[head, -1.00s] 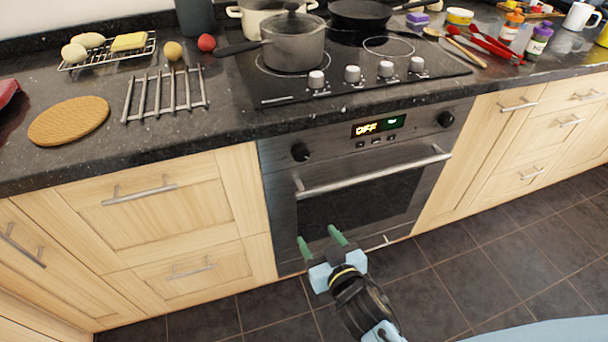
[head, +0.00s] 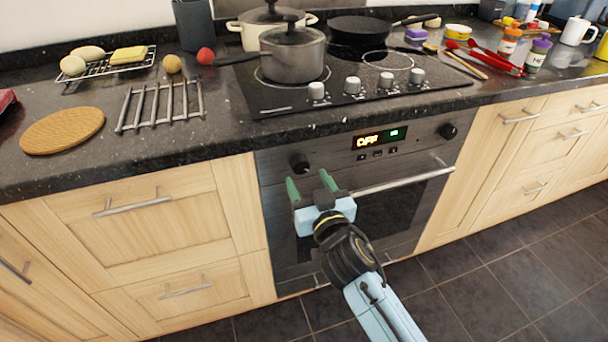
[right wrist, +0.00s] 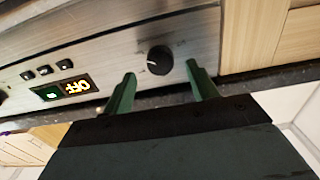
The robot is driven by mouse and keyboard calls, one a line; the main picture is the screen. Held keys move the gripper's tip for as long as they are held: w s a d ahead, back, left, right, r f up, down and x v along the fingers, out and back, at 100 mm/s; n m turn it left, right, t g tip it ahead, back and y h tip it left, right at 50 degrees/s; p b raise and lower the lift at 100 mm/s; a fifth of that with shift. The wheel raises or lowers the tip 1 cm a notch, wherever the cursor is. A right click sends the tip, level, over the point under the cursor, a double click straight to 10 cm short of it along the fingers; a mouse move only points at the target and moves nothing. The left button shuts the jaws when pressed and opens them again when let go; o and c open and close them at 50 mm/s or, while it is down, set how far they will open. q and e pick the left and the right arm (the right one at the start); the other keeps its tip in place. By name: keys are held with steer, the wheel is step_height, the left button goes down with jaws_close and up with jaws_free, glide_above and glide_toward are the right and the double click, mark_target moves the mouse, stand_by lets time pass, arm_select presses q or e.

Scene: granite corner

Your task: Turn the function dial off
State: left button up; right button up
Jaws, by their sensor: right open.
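The oven's front panel has two black dials, a left one (head: 300,162) and a right one (head: 447,131); I see no readable label telling which is the function dial. The lit display (head: 379,138) between them reads OFF. My right gripper (head: 308,178) is open and empty, its green fingers just below and in front of the left dial. In the right wrist view, which is upside down, that dial (right wrist: 160,60) shows a pale pointer mark and lies beyond the gap between the fingertips. I cannot tell any contact. My left gripper is out of view.
The oven handle (head: 405,180) crosses the door below the panel, close to my right gripper. Above is the hob with several silver knobs (head: 352,85) and a grey pot (head: 292,55). A metal rack (head: 160,105) lies on the worktop.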

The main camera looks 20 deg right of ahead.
mark_target(302, 169)
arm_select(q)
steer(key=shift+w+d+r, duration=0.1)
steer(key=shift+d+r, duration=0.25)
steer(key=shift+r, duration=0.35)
arm_select(e)
steer(key=shift+w, duration=1.75)
steer(key=shift+c, duration=0.2)
steer(key=c, duration=0.9)
